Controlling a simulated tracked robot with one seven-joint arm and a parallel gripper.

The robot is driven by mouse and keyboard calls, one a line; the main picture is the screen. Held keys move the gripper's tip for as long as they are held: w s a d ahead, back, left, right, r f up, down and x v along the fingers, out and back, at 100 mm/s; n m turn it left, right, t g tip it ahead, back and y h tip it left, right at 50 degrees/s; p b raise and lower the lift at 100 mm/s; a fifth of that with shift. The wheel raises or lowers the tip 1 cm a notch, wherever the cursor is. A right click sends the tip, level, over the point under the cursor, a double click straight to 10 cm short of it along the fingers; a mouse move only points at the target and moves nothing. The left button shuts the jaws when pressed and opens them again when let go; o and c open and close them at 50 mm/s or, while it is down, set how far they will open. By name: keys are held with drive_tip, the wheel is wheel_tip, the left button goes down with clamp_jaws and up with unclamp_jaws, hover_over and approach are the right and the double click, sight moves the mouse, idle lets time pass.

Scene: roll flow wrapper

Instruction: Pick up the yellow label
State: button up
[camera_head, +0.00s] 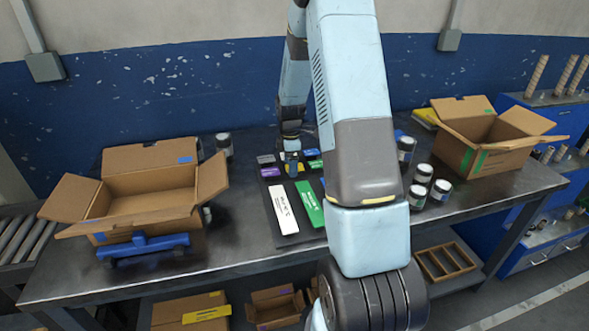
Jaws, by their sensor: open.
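Several small labels lie in rows on a dark board (288,241) on the table. A small yellow patch (283,157), which looks like the yellow label, shows beside my gripper and is mostly hidden by it. My gripper (292,170) points down over the small labels; its jaws are open and I see nothing held between them. Around it lie a purple label (270,172), a grey label (266,159) and a green label (315,164). A long white label (283,208) and a long green label (309,203) lie closer to the front.
An open carton (150,222) stands on the left, with a blue tape dispenser (143,247) at its front. Another open carton (487,157) stands on the right. Several dark jars with white lids (441,190) stand right of my arm.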

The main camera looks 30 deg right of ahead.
drive_tip(key=c, duration=1.1)
drive_tip(key=shift+r, duration=0.1)
